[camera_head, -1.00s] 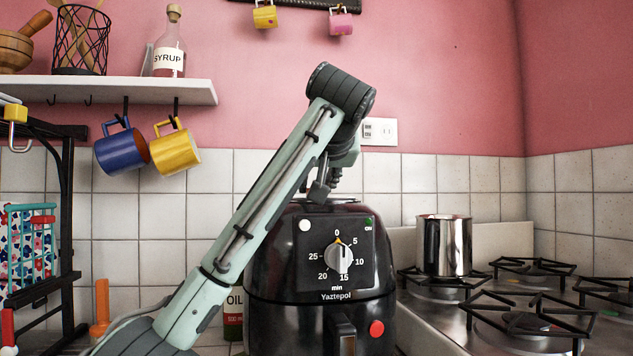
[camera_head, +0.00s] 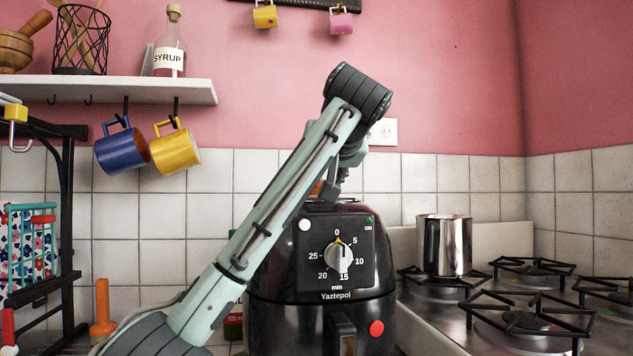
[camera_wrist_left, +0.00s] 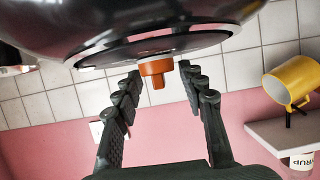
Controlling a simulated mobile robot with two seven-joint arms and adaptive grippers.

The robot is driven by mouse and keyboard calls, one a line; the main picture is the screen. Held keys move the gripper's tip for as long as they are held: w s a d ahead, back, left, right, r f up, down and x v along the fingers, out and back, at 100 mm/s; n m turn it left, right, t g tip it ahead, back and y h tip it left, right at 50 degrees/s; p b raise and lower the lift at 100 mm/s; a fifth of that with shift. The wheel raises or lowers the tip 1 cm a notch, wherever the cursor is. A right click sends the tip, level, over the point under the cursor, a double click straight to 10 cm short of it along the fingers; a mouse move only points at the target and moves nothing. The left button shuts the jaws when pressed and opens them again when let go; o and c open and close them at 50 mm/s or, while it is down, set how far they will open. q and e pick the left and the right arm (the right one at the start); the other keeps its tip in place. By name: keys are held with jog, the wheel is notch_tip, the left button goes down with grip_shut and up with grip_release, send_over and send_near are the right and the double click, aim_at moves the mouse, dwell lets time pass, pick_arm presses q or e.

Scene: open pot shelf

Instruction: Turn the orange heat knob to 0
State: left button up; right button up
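The orange heat knob (camera_wrist_left: 157,71) sticks out of a round panel on the black air fryer (camera_wrist_left: 120,25) in the left wrist view. A small orange piece, probably the same knob, shows past my arm above the appliance in the head view (camera_head: 317,187). My left gripper (camera_wrist_left: 158,84) is open, with one fingertip on each side of the knob and gaps visible between them. No scale or setting is readable on the orange knob. In the head view my left gripper (camera_head: 333,188) is mostly hidden behind my left arm. My right gripper is not in view.
The air fryer's front has a silver timer dial (camera_head: 338,257) and a red button (camera_head: 376,328). A stove (camera_head: 535,310) with a steel pot (camera_head: 444,245) stands at the right. Blue (camera_head: 121,150) and yellow (camera_head: 177,150) mugs hang under the left shelf (camera_head: 140,90).

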pick_arm(q)
jog(key=v, duration=0.7)
jog(key=shift+w+d, duration=0.1)
jog(key=shift+d, duration=0.1)
jog(key=shift+s+a+r, duration=0.15)
jog(key=shift+s, duration=0.15)
